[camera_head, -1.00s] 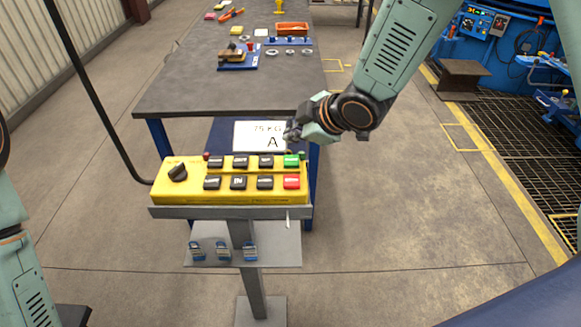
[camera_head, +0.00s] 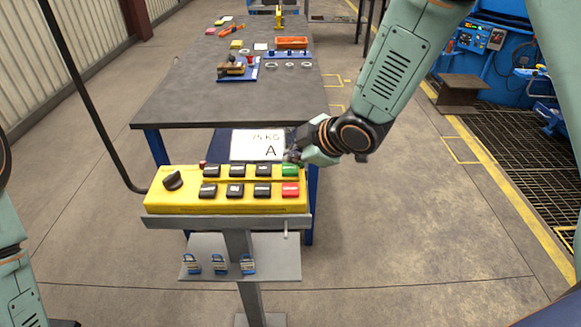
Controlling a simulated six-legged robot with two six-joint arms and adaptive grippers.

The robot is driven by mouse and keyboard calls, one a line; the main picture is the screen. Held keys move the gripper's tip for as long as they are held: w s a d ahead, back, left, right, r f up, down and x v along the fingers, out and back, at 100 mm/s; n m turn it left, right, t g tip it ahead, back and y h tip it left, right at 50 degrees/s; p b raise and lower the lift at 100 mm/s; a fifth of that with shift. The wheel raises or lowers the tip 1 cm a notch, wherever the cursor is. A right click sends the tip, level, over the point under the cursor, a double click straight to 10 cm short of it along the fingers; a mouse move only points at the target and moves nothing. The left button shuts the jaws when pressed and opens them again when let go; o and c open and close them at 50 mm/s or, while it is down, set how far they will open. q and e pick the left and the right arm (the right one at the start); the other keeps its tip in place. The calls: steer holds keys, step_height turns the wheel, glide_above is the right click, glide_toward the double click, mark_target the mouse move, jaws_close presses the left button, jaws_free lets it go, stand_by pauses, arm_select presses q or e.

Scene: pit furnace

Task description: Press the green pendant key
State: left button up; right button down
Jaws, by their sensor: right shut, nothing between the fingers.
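The yellow pendant box (camera_head: 225,203) lies on a grey stand. The green key (camera_head: 290,171) is at the right end of its upper row, above the red key (camera_head: 290,189). Black keys fill the rest of both rows, and a black rotary knob (camera_head: 173,180) is at the left. My right gripper (camera_head: 291,158) is shut and empty, with its dark tip at the upper edge of the green key. I cannot tell whether it touches the key. My left arm shows at the left edge; its gripper is out of view.
A dark worktable (camera_head: 230,100) with an orange tray (camera_head: 292,43) and small parts is beyond.

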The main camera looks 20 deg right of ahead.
steer(key=shift+w+a, duration=0.1)
steer(key=shift+a, duration=0.05)
stand_by(0.4)
steer(key=shift+f, duration=0.15)
steer(key=shift+f, duration=0.3)
steer(key=shift+f+b, duration=0.5)
steer(key=shift+b, duration=0.05)
stand_by(0.9)
steer(key=shift+r, duration=0.15)
steer(key=shift+r+p, duration=0.8)
steer(key=shift+p, duration=0.1)
